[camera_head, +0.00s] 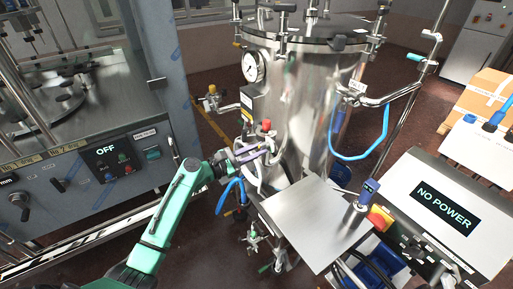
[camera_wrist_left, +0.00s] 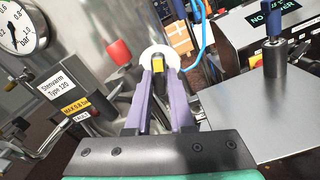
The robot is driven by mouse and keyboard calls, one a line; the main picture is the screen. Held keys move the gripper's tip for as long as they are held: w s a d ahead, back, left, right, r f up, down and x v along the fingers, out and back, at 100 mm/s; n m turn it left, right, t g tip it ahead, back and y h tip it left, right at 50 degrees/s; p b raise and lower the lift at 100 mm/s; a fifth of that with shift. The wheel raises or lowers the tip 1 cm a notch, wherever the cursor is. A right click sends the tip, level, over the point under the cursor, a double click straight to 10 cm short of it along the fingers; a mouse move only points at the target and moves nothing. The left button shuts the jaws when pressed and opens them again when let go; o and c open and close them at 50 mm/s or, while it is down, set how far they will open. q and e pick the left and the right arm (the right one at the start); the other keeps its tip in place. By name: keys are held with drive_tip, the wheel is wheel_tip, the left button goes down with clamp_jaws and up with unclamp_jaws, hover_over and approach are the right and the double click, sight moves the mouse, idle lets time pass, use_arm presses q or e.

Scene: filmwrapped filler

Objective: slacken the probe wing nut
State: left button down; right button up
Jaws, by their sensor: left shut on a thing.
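My left gripper (camera_head: 264,149) reaches in from the left to the lower side of the steel tank. A round white disc (camera_wrist_left: 157,53) sits around or just behind this piece. The fingers hide part of the piece, so its wings are not clear. The right gripper is not in view.
A red knob (camera_head: 266,125) is close beside the left fingers. The steel tank (camera_head: 295,110) carries a pressure gauge (camera_head: 253,67). A bare metal shelf (camera_head: 310,215) lies right of the gripper. A blue-topped holder (camera_head: 366,192) stands on its edge. A console (camera_head: 445,210) reads NO POWER.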

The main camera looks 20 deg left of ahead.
use_arm(q)
drive_tip(key=shift+n, duration=0.3)
idle(0.4)
drive_tip(key=c, duration=0.8)
unclamp_jaws()
drive_tip(key=shift+f, duration=0.1)
drive_tip(key=shift+s+a, duration=0.2)
drive_tip(key=b+v, duration=0.5)
drive_tip(key=v, duration=0.9)
drive_tip(key=shift+d, duration=0.1)
